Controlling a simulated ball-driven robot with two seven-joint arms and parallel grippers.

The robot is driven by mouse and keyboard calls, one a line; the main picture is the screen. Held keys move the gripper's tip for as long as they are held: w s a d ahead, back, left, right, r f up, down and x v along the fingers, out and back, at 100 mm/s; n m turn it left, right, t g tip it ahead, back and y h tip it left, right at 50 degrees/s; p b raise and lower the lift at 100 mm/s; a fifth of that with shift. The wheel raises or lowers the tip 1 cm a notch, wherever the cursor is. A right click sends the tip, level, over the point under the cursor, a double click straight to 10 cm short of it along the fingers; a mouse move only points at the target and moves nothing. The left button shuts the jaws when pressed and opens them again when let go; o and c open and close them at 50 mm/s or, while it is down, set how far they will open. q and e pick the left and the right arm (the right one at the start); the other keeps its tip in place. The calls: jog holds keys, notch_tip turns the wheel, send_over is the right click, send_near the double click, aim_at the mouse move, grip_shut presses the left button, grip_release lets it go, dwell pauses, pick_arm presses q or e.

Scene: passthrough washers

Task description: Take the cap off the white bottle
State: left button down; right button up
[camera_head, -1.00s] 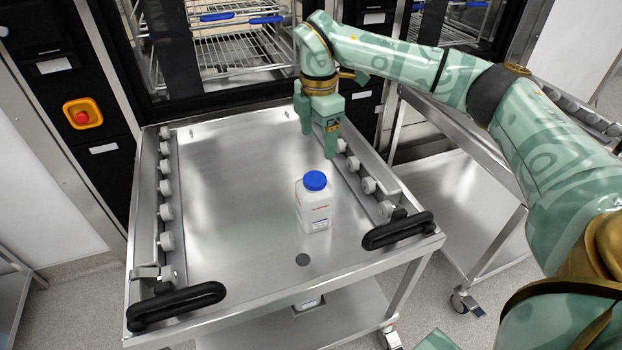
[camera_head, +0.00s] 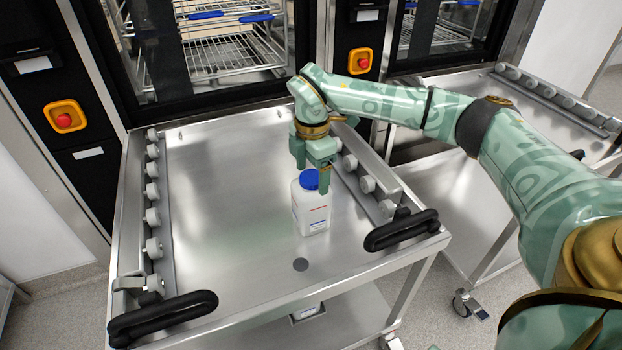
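The white bottle (camera_head: 311,211) stands upright on the steel trolley top (camera_head: 215,235). Its blue cap (camera_head: 309,180) is on it. My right gripper (camera_head: 311,180) points down at the cap with its fingers apart, one at the cap's upper left and one at its right. The near finger covers part of the cap's right edge. I cannot tell whether either finger touches the cap. My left gripper is not in view.
Rows of grey rollers line the left (camera_head: 152,194) and right sides of the trolley top. Black handles (camera_head: 162,317) stick up at its front corners. Washer cabinets with wire racks (camera_head: 225,50) stand behind. The left half of the top is clear.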

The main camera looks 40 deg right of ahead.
jog(key=c, duration=0.9)
jog(key=shift+r, duration=0.1)
